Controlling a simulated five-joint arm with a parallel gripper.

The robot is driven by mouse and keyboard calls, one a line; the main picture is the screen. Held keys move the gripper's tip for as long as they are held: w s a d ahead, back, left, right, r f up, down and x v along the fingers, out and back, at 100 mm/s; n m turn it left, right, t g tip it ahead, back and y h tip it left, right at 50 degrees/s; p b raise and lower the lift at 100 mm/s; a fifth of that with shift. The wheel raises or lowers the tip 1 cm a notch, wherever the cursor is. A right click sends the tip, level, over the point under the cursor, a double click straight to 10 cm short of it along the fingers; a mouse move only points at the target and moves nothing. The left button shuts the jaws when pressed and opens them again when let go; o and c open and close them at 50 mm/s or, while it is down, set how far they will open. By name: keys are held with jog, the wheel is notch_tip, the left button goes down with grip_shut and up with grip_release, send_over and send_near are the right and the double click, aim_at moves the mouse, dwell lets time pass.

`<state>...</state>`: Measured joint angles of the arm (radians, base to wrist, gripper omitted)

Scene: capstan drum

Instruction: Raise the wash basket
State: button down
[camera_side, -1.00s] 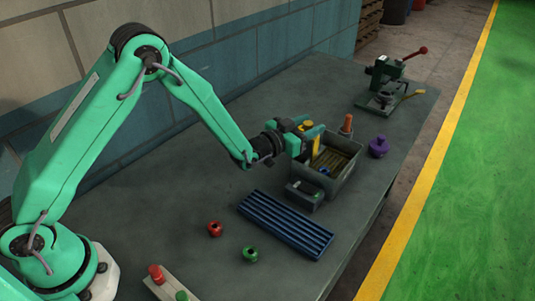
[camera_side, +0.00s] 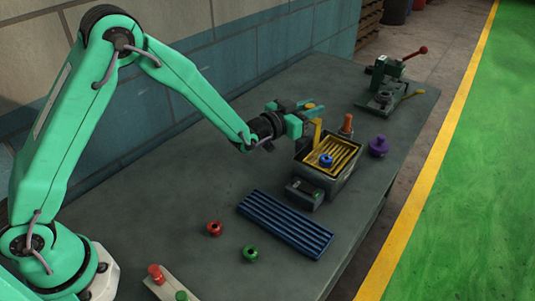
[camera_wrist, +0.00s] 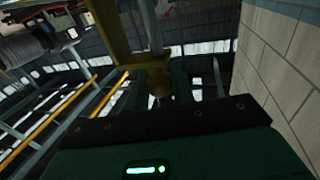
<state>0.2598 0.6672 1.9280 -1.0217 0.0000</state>
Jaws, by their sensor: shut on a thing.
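The yellow wash basket (camera_side: 345,150) sits at the level of the grey tub's rim (camera_side: 342,188), with its slatted floor visible. A blue part (camera_side: 326,160) lies on it. An upright yellow handle (camera_side: 317,134) rises from the basket's left side. My gripper (camera_side: 313,119) is shut on the top of this handle, above the tub's back left side. In the wrist view the yellow handle (camera_wrist: 115,40) stands beyond the dark green jaws, and the exact contact is hard to make out. I cannot tell whether the basket's underside is clear of the tub.
A small control box (camera_side: 303,193) stands at the tub's front. A blue slotted rack (camera_side: 285,222) lies before it. Red (camera_side: 215,228) and green (camera_side: 250,254) parts lie nearby. An orange-topped part (camera_side: 347,123) and a purple part (camera_side: 378,146) stand beyond the tub. A lever press (camera_side: 385,88) is farther back.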

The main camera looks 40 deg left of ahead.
jog(key=shift+r, duration=0.5)
jog(key=c, duration=1.2)
grip_release()
jog(key=shift+c, duration=0.2)
jog(key=shift+f, duration=0.1)
jog(key=shift+s, duration=0.1)
jog(key=shift+s+a, duration=0.15)
jog(key=shift+s, duration=0.3)
jog(key=v, duration=0.6)
jog(key=shift+s, duration=0.3)
jog(key=shift+a, duration=0.1)
